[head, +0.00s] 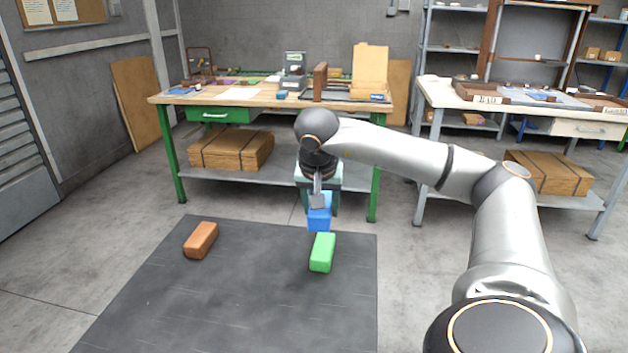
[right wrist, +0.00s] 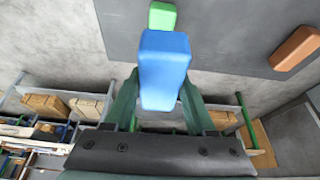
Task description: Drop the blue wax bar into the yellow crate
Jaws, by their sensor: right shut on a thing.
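My right gripper (head: 319,200) is shut on the blue wax bar (head: 319,219) and points down. In the right wrist view the blue bar (right wrist: 164,68) sits between the two fingers (right wrist: 160,98). In the head view the bar shows just above the green bar and overlaps the mat's far edge; it appears to be held in the air. I see no yellow crate in either view. My left gripper is not in view.
A green bar (head: 322,252) and an orange-brown bar (head: 201,240) lie on the dark mat (head: 240,310). A green-legged workbench (head: 270,100) stands behind, with a grey-legged bench (head: 440,97) at the right. The near mat is clear.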

